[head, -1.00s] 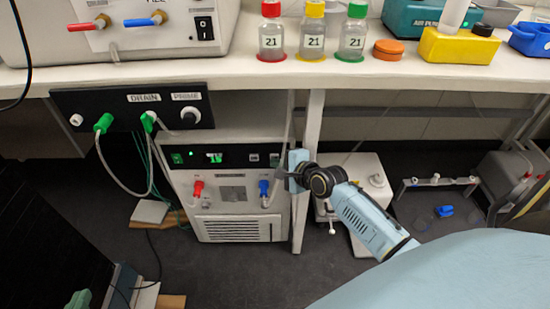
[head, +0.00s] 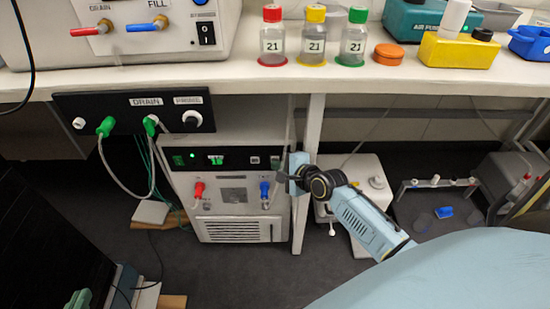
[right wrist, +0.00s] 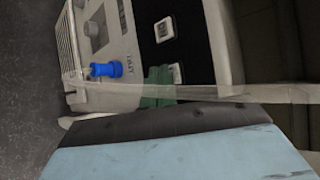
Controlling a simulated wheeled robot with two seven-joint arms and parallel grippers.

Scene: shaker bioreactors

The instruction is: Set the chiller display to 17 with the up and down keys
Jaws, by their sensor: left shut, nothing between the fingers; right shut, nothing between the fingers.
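The chiller (head: 238,195) stands under the bench, with a black panel strip near its top. Its green display (head: 215,160) is lit, but I cannot read the digits surely. Two pale keys sit right of it, a left key (head: 255,160) and a right key (head: 275,162); both also show in the right wrist view, the left key (right wrist: 164,29) and the right key (right wrist: 177,72). My right gripper (right wrist: 158,86) is shut and empty, its green fingertips close beside the right key; I cannot tell whether they touch. My left gripper (head: 77,300) is shut, low at the left, far from the chiller.
A red valve (head: 199,190) and a blue valve (head: 264,190) stick out below the panel. A bench leg (head: 308,165) stands just right of the chiller. A black drain panel (head: 130,108) with hoses hangs above left.

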